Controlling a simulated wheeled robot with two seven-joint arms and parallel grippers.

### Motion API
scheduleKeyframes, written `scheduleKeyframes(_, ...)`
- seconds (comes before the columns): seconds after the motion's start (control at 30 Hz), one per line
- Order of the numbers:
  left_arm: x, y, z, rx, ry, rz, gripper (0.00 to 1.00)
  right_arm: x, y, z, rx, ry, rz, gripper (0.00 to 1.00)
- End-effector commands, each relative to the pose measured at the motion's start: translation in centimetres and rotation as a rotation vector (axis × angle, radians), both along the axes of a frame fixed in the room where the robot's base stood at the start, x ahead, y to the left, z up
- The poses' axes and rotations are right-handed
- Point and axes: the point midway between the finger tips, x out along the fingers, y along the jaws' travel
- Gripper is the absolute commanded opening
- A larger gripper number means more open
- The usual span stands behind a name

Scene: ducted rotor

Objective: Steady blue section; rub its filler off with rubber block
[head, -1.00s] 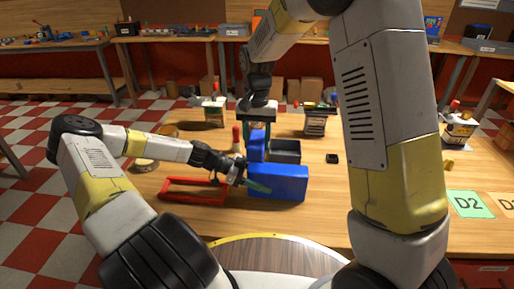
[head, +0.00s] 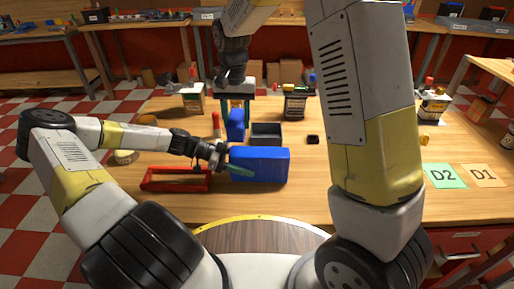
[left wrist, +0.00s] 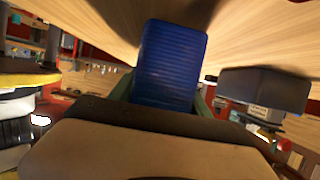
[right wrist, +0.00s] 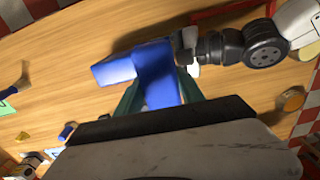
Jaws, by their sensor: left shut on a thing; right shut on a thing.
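The blue section (head: 262,165) is a large blue box shape near the front of the table; its ribbed end shows in the left wrist view (left wrist: 170,65). My left gripper (head: 236,170) is shut on its left end. A smaller upright blue block (head: 236,124) stands just behind it, between the green fingers of my right gripper (head: 236,103), which is shut on it from above. It also shows in the right wrist view (right wrist: 157,82), overlapping the section. I cannot tell whether they touch, or whether this block is the rubber one. No filler can be made out.
A red tray (head: 150,186) lies left of the section, under my left forearm. A dark grey bin (head: 266,140) and a small black item (head: 313,139) are behind it. Cards D2 (head: 443,176) and D1 (head: 484,176) lie at right. Table right of the section looks free.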

Motion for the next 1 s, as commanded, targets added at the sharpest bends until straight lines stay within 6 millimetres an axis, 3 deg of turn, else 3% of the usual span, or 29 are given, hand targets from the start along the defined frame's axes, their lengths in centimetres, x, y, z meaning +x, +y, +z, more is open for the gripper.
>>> scheduleKeyframes(0.03, 0.0, 0.0, 0.0, 0.0, 0.0, 0.0, 0.57, 0.0, 0.0, 0.0, 0.0, 0.0, 0.0, 0.07)
scheduleKeyframes(0.17, 0.0, 0.0, 0.0, 0.0, 0.0, 0.0, 0.81, 0.0, 0.0, 0.0, 0.0, 0.0, 0.0, 0.07)
scheduleKeyframes(0.57, 0.1, 0.7, 0.3, 0.0, 0.0, 0.001, 0.81, 0.0, 0.0, 0.0, 0.0, 0.0, 0.0, 0.07)
scheduleKeyframes(1.0, 0.3, 8.6, 3.5, 0.001, -0.001, 0.003, 0.81, 0.0, 0.0, 0.0, 0.0, 0.0, 0.0, 0.07)
